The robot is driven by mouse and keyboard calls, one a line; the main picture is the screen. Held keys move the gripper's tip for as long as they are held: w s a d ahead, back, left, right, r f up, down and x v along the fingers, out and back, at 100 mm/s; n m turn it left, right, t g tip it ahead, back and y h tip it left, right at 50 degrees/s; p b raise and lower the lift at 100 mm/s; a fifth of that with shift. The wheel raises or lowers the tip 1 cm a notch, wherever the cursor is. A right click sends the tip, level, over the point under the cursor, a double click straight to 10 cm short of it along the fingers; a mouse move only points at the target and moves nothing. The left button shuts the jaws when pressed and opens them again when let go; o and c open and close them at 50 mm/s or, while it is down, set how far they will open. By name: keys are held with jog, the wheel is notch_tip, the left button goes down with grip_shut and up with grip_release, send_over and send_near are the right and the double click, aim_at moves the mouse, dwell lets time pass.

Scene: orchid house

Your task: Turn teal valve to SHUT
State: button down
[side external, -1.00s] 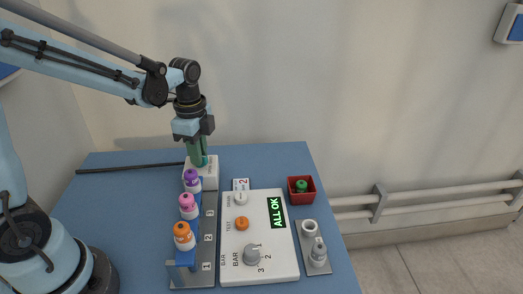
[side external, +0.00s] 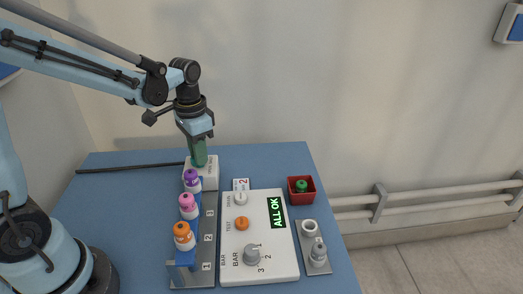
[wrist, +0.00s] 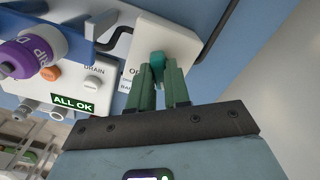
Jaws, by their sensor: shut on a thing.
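The teal valve (wrist: 157,62) sits on a white block in the wrist view, between my green fingertips. The white block (side external: 207,178) stands at the back of the blue table in the side view, where my fingers hide most of the valve. My gripper (side external: 200,163) points down from above and is shut on the valve's handle; it also shows in the wrist view (wrist: 160,73). Lettering on the block is partly covered, and I cannot read which mark the handle points to.
A purple-capped bottle (side external: 192,178) stands close in front of the block, with pink and orange ones nearer. The white panel (side external: 268,237) carries knobs and a green ALL OK display (side external: 276,212). A red box (side external: 301,191) stands right. A dark rod (side external: 130,168) lies left.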

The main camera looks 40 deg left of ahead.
jog(key=shift+n, duration=1.2)
jog(key=c, duration=1.1)
grip_release()
jog(key=shift+r, duration=0.1)
notch_tip(320, 180, up, 12)
jog(key=shift+f, duration=0.1)
jog(key=shift+f, duration=6)
